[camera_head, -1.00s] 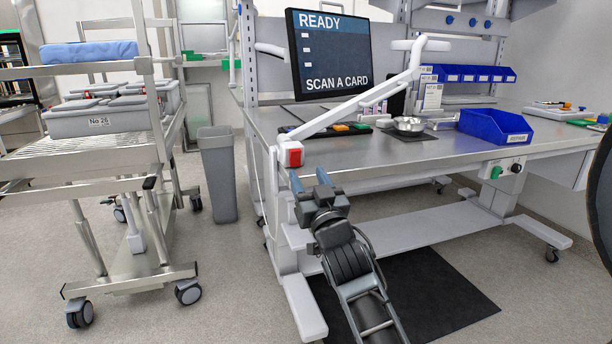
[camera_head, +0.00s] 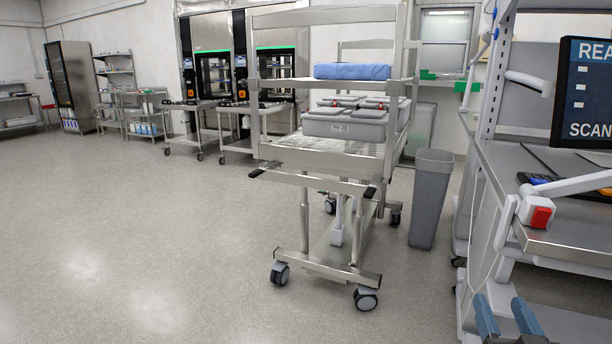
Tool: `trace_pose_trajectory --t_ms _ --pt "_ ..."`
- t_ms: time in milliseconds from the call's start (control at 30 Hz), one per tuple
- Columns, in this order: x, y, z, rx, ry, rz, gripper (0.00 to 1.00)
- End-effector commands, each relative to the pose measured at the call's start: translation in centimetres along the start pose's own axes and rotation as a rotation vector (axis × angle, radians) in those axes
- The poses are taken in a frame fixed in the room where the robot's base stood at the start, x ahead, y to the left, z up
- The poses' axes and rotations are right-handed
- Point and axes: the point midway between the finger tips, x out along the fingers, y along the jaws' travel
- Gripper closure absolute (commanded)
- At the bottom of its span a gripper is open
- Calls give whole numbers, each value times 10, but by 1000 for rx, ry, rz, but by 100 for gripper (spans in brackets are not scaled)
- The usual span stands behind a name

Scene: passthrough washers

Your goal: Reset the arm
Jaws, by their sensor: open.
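My gripper (camera_head: 507,316) shows at the bottom right of the head view, its two blue fingers apart with nothing between them. It is below and in front of the workbench's left front corner. The rest of my arm is mostly cut off by the bottom edge of the frame. The steel workbench (camera_head: 572,256) stands at the right, with a red-faced white block (camera_head: 541,216) at its corner and a white jointed arm fixed above it.
A wheeled steel cart (camera_head: 318,184) carries grey lidded bins (camera_head: 345,125) and a folded blue cloth (camera_head: 352,71). A grey waste bin (camera_head: 431,200) stands between cart and bench. Open floor (camera_head: 130,230) fills the left. Washer-like machines (camera_head: 213,65) line the back.

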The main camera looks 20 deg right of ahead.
Motion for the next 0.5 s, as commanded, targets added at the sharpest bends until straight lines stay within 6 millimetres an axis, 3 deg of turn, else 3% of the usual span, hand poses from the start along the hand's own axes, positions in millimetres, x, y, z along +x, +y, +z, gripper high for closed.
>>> trace_pose_trajectory --t_ms 33,200,333,500 --pt "-22 -16 0 9 -35 -43 47" --pt "-93 -53 0 24 -125 -173 47" --pt "-146 -69 -7 25 -194 -272 47" --pt "-212 -75 -27 14 -282 -399 47"
